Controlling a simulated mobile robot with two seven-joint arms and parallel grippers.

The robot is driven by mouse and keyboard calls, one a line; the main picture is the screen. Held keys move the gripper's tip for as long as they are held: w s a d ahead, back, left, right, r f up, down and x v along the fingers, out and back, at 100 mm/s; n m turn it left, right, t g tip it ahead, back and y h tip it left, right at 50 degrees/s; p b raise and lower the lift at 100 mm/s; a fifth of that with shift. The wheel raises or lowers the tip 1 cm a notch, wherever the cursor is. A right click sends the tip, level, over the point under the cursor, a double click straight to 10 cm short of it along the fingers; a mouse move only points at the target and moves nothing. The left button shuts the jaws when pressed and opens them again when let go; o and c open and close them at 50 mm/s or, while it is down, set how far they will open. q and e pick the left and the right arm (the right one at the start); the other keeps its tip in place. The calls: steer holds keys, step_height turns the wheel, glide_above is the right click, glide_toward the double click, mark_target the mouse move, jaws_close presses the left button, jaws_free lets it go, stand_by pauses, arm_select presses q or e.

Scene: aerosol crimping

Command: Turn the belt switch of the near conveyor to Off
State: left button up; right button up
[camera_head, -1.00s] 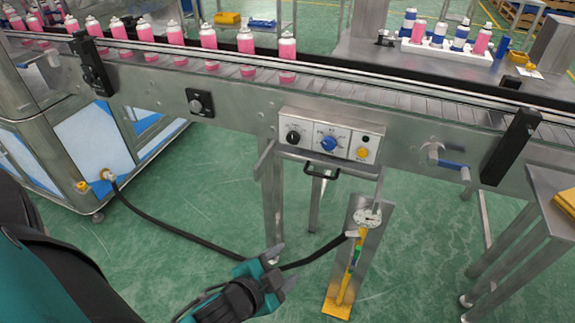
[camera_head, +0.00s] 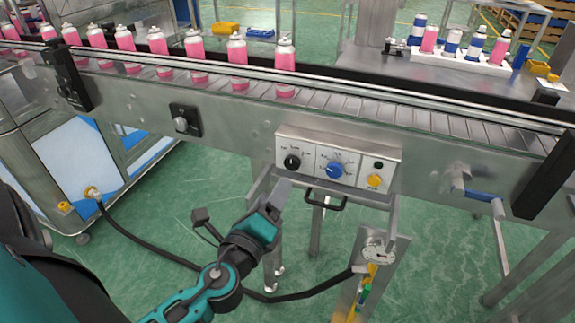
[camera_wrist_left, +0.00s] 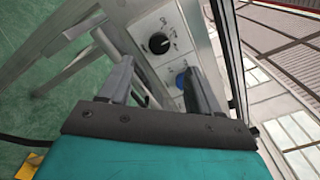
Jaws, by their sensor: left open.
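The near conveyor (camera_head: 230,113) carries a tilted control panel (camera_head: 313,158) on its front side. At the panel's left is a black rotary knob (camera_head: 292,161), likely the belt switch; its markings are too small to read. A blue dial (camera_head: 334,169) sits to its right. My left gripper (camera_head: 277,193) is just below and left of the panel, apart from the knob. In the left wrist view the fingers of my left gripper (camera_wrist_left: 160,82) are open and empty, with the black knob (camera_wrist_left: 158,43) ahead between them and the blue dial beside the right finger. My right gripper is not in view.
A yellow button (camera_head: 374,181) and a black handle (camera_head: 324,200) are on and under the panel. Another black knob box (camera_head: 185,120) is farther left on the conveyor. Pink cans (camera_head: 237,60) stand on the belt. A blue-handled valve (camera_head: 480,195) is at the right.

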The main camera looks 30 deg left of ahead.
mark_target(290, 164)
arm_select(q)
steer(key=p+x, duration=0.1)
steer(key=x, duration=0.8)
steer(key=shift+w, duration=0.15)
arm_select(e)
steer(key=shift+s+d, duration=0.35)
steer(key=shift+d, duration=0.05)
arm_select(q)
steer(key=shift+c, duration=0.4)
steer(key=c, duration=1)
steer(key=shift+o, duration=0.2)
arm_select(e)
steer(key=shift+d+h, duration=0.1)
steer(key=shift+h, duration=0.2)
